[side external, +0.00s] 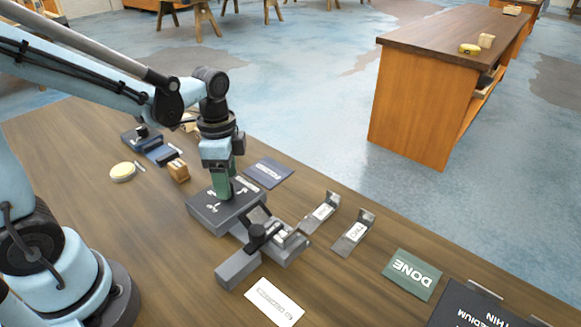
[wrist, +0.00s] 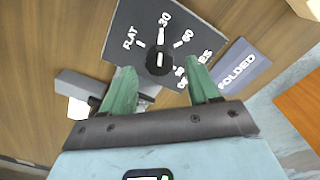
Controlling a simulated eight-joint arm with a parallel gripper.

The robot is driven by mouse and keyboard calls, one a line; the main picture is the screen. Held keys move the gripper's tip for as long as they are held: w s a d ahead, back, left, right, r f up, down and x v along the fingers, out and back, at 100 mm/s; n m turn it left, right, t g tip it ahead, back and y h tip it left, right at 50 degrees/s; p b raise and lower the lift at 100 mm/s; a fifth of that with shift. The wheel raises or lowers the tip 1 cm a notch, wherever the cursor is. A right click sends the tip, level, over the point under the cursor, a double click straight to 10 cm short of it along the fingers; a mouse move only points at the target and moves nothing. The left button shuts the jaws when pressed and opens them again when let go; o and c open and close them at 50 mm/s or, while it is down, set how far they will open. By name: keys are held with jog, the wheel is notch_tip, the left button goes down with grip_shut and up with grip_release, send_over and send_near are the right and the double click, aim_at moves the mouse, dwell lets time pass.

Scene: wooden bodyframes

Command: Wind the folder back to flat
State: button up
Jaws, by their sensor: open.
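The folder is a grey bench machine (side external: 285,252) with a clamp lever topped by a black knob. Its dark dial panel (side external: 207,213), also in the wrist view (wrist: 125,25), is marked FLAT, 30, 60 and a partly covered last mark, with DEGREES. The round black dial knob (wrist: 158,70) carries a white pointer line that appears to point towards 30. My gripper (side external: 222,198) is above the panel, fingers down. In the wrist view its green fingers (wrist: 160,67) are open, one either side of the knob, with visible gaps. The knob is hidden in the side view.
A dark FOLDED card (side external: 268,173) lies behind the panel. Two bent metal pieces (side external: 321,212) (side external: 354,233) lie right of the folder, then a green DONE card (side external: 411,273). A white card (side external: 274,302) lies in front.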

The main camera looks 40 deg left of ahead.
jog(key=shift+f, duration=0.95)
jog(key=c, duration=1)
jog(key=shift+c, duration=0.2)
jog(key=shift+n, duration=0.4)
jog(key=n, duration=0.5)
jog(key=shift+a+n, duration=0.1)
jog(key=shift+n, duration=0.2)
jog(key=n, duration=0.6)
jog(key=shift+a, duration=0.1)
jog(key=shift+n, duration=0.4)
